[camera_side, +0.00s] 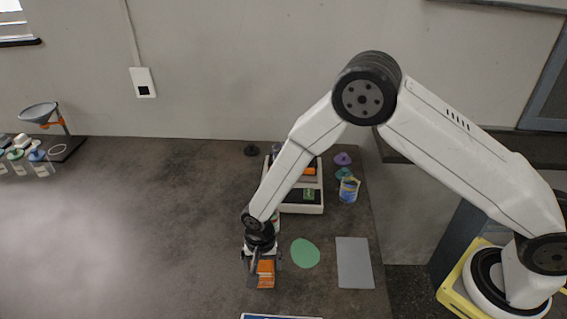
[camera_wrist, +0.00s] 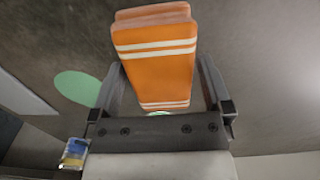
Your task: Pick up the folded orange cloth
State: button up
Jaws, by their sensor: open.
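The folded orange cloth (camera_side: 266,272) lies near the front of the dark table in the side view. In the wrist view the cloth (camera_wrist: 154,60) is orange with white stripes and fills the space between the fingers. My gripper (camera_side: 259,270) is down at the cloth, with its fingers on either side of it. In the wrist view my gripper (camera_wrist: 160,95) is open, and I cannot tell whether the fingers touch the cloth.
A green round mat (camera_side: 305,253) and a grey rectangular mat (camera_side: 355,263) lie right of the cloth. A white machine (camera_side: 300,208), a blue-yellow container (camera_side: 348,190) and a purple item (camera_side: 342,159) stand behind. A funnel stand (camera_side: 66,143) is far left. The table's left middle is clear.

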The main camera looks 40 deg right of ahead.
aim_at(263, 263)
jog(key=c, duration=1.1)
jog(key=shift+o, duration=0.2)
jog(key=shift+r, duration=0.15)
jog(key=shift+r, duration=0.45)
notch_tip(263, 263, up, 2)
jog(key=shift+s+r, duration=0.15)
jog(key=shift+r, duration=0.1)
jog(key=s+d+r, duration=0.4)
jog(key=s+r, duration=0.5)
jog(key=s, duration=0.4)
jog(key=shift+d+r, duration=0.15)
jog(key=shift+d, duration=0.25)
jog(key=shift+w, duration=0.15)
